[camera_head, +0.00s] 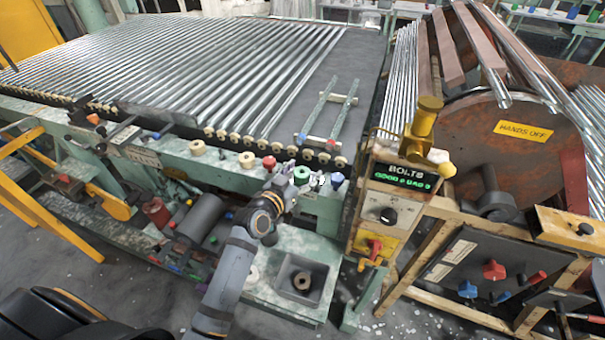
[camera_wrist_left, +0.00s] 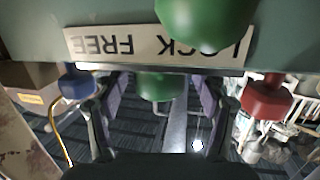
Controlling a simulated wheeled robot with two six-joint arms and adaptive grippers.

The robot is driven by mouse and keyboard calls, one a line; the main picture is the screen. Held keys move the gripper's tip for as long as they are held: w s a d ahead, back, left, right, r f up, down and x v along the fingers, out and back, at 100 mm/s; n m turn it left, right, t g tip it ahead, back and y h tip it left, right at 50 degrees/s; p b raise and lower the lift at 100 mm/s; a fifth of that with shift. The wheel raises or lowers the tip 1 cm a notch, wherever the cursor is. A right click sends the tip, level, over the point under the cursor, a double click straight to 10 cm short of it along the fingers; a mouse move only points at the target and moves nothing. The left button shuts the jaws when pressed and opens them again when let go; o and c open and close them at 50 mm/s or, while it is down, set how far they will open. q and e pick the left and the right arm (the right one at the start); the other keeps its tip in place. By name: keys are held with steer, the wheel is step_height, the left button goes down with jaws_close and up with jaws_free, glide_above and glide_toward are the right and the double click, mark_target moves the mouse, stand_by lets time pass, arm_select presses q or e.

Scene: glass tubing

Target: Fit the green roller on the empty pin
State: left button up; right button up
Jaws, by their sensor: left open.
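A green piece (camera_head: 302,173) stands at the machine's front rail between a red piece (camera_head: 269,162) and a blue one (camera_head: 336,180). My left gripper (camera_head: 301,183) is at this green piece. In the left wrist view, the gripper (camera_wrist_left: 160,97) is open, with a green cylinder (camera_wrist_left: 155,86) between its fingers; I cannot tell whether they touch it. A larger round green piece (camera_wrist_left: 203,18) shows at the top of that view, in front of a label reading "LOCK FREE". I cannot tell which is the roller. I cannot make out an empty pin. My right gripper is out of view.
A control box (camera_head: 385,205) with a yellow top stands close on the right. Glass tubes (camera_head: 200,65) cover the bed behind.

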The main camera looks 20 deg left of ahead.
arm_select(q)
steer(key=shift+s, duration=0.15)
steer(key=shift+r, duration=0.1)
steer(key=shift+c, duration=1)
steer(key=c, duration=1)
steer(key=shift+r, duration=0.6)
steer(key=s+a+r+p, duration=0.2)
steer(key=s+r+p, duration=0.1)
steer(key=r+p, duration=0.1)
steer(key=s+a+r+p, duration=0.3)
steer(key=s+p, duration=0.1)
steer(key=p, duration=0.1)
steer(key=s+a+r+p, duration=0.3)
steer(key=s+r+p, duration=0.1)
steer(key=p, duration=0.1)
steer(key=shift+s+r, duration=0.2)
steer(key=shift+r, duration=0.1)
